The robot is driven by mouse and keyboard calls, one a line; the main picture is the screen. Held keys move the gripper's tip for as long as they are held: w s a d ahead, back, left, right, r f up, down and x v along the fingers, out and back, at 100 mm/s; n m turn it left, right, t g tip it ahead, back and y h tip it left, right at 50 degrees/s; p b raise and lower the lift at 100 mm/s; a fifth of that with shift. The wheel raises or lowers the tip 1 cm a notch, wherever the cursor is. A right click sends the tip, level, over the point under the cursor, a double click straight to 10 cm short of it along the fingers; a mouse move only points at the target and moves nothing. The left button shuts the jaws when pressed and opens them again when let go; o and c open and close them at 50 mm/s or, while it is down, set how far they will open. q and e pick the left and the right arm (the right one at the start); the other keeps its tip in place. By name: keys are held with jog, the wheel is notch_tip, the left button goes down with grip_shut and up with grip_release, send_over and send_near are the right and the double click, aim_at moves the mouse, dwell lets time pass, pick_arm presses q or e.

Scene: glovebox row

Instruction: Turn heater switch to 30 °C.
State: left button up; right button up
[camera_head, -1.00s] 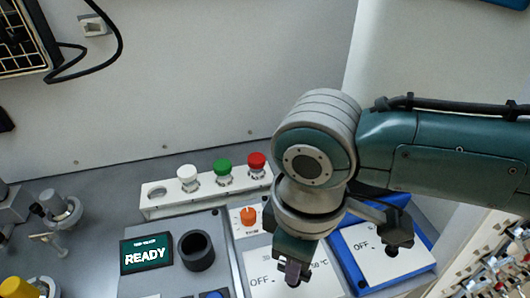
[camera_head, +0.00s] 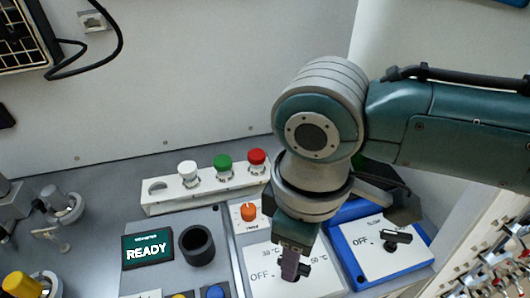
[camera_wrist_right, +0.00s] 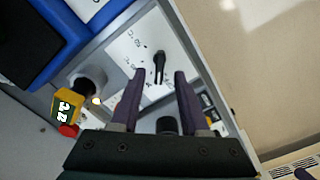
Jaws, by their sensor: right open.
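The heater switch is a black knob on a white plate (camera_head: 262,285) marked OFF, 30 °C and 50 °C in the head view. The knob (camera_wrist_right: 159,66) shows clearly in the right wrist view, long and narrow. In the head view my gripper hides part of it. I cannot tell for sure which mark it points to. My right gripper (camera_wrist_right: 160,78) is open, and its two fingertips appear on either side of the knob, with gaps on both sides. In the head view the gripper (camera_head: 292,264) is over the plate. My left gripper is not in view.
A blue-framed panel (camera_head: 357,270) with another black knob (camera_head: 396,237) stands to the right. An orange knob (camera_head: 248,211) is just behind the heater plate. White, green and red buttons (camera_head: 223,163) stand on a rail at the back. A READY display (camera_head: 147,251) is at left.

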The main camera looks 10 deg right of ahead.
notch_tip(320, 180, up, 8)
jog(key=shift+f, duration=0.15)
dwell(0.4)
